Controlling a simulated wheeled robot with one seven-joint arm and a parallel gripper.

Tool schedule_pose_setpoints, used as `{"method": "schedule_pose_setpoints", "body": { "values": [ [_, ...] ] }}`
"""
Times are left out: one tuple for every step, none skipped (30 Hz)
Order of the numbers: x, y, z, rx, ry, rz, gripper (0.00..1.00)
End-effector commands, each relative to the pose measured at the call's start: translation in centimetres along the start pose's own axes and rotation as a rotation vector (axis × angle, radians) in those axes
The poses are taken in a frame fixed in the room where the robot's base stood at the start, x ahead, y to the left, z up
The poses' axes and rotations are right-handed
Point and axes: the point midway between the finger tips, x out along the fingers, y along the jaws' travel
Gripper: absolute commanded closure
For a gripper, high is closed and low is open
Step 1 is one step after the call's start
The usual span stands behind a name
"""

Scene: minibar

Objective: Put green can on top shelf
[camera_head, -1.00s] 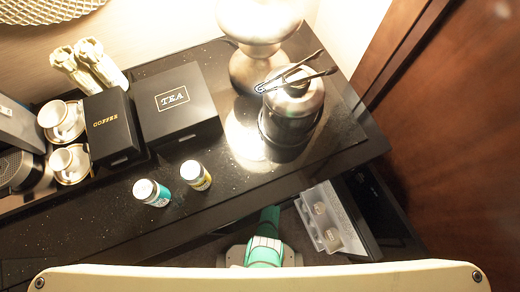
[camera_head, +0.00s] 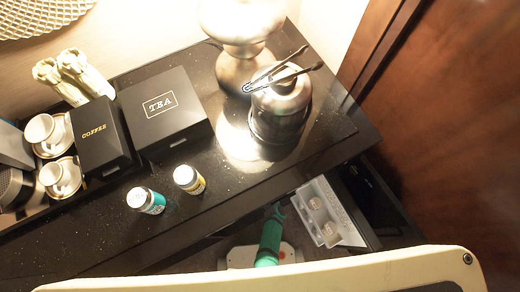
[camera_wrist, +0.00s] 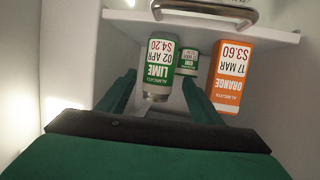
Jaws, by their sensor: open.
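In the wrist view a green-and-white can labelled LIME (camera_wrist: 159,70) is inside a pale compartment, its lettering upside down in the picture. My gripper (camera_wrist: 158,88) is open, with one green finger on each side of this can; I cannot tell whether they touch it. A second green-labelled container (camera_wrist: 188,60) is partly hidden behind it. A white shelf (camera_wrist: 275,32) crosses the top of the wrist view. In the head view my green arm (camera_head: 270,238) reaches down below the counter edge, and the gripper's tips are hidden.
A teal can (camera_head: 147,200) and a yellow can (camera_head: 189,180) stand on the dark counter (camera_head: 110,235). A pale tray (camera_head: 328,212) lies right of my arm.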

Motion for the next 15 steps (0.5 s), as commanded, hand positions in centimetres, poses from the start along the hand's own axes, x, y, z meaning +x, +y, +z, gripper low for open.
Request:
{"method": "schedule_pose_setpoints", "body": {
  "values": [
    [-0.9, 0.0, 0.1, -0.001, -0.001, 0.0, 0.41],
    [-1.3, 0.0, 0.0, -0.001, 0.0, 0.001, 0.41],
    [-1.8, 0.0, 0.0, 0.0, 0.0, 0.0, 0.41],
    [-2.2, 0.0, 0.0, 0.0, 0.0, 0.001, 0.41],
    [-2.5, 0.1, 0.0, 0.0, 0.0, 0.001, 0.41],
    [-2.9, 0.1, 0.0, 0.0, 0.0, 0.002, 0.41],
    [-3.1, 0.1, 0.0, 0.0, 0.0, 0.002, 0.41],
    [-3.3, 0.1, 0.0, 0.0, 0.001, 0.002, 0.41],
    [-3.5, 0.1, 0.0, 0.0, 0.001, 0.002, 0.41],
    [-3.6, 0.1, 0.0, 0.0, 0.001, 0.002, 0.41],
    [-3.6, 0.1, 0.0, 0.0, 0.001, 0.001, 0.41],
    [-3.7, 0.1, 0.0, 0.0, 0.001, 0.001, 0.41],
    [-3.7, 0.1, 0.0, 0.0, 0.001, 0.001, 0.41],
    [-3.7, 0.1, 0.0, 0.0, 0.001, 0.001, 0.41],
    [-3.7, 0.1, -0.1, 0.0, 0.001, 0.001, 0.41]
  ]
}}
